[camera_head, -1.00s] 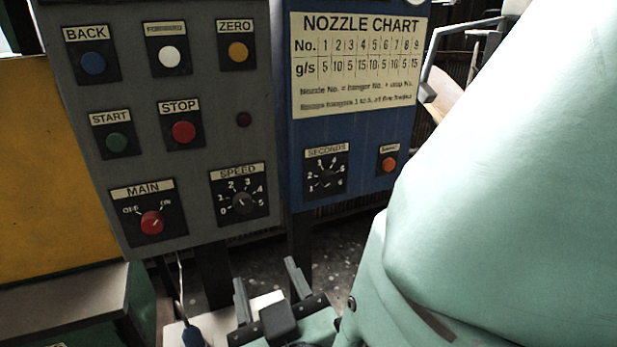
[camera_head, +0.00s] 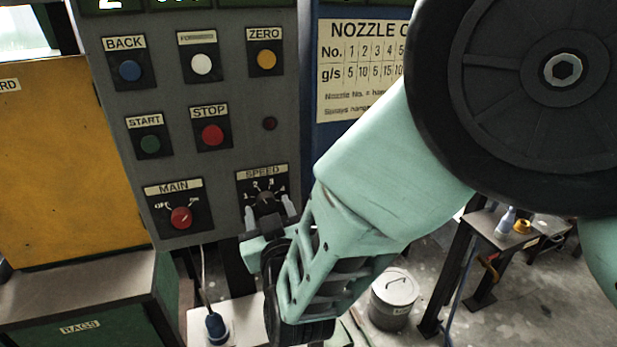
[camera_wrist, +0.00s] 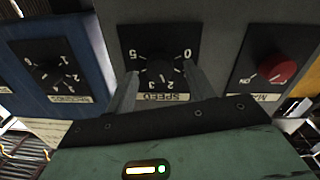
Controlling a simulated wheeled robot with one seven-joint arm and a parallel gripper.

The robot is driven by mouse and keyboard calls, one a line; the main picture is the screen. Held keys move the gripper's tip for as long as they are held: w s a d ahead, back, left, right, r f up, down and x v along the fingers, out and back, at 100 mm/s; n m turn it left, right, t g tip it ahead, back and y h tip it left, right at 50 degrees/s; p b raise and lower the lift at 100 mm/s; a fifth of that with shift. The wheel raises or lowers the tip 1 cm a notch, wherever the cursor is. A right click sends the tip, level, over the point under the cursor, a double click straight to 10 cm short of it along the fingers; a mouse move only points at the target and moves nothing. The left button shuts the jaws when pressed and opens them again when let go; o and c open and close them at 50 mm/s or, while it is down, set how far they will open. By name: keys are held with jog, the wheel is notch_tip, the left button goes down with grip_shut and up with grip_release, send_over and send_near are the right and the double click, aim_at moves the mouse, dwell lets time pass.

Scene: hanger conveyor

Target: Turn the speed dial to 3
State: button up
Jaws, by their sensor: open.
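The speed dial (camera_head: 265,199) is a black knob on a black square plate with white numbers, low on the grey panel. It also shows in the wrist view (camera_wrist: 160,71), upside down, with its SPEED label below it. My gripper (camera_wrist: 160,80) is open, with one finger on each side of the knob. Whether the fingers touch the knob cannot be told. In the head view my gripper (camera_head: 268,212) covers the lower part of the dial plate. Which number the dial points to is not clear.
The red MAIN switch (camera_head: 180,218) sits just left of the dial. START (camera_head: 150,144) and STOP (camera_head: 212,135) buttons are above. A blue panel with a seconds dial (camera_wrist: 50,72) adjoins the grey one. A metal bin (camera_head: 394,297) stands on the floor at right.

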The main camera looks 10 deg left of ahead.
jog(key=shift+w+a, duration=0.25)
jog(key=shift+w, duration=0.2)
jog(key=c, duration=1)
jog(key=shift+o, duration=0.2)
jog(key=shift+f+b, duration=0.1)
jog(key=shift+b, duration=0.2)
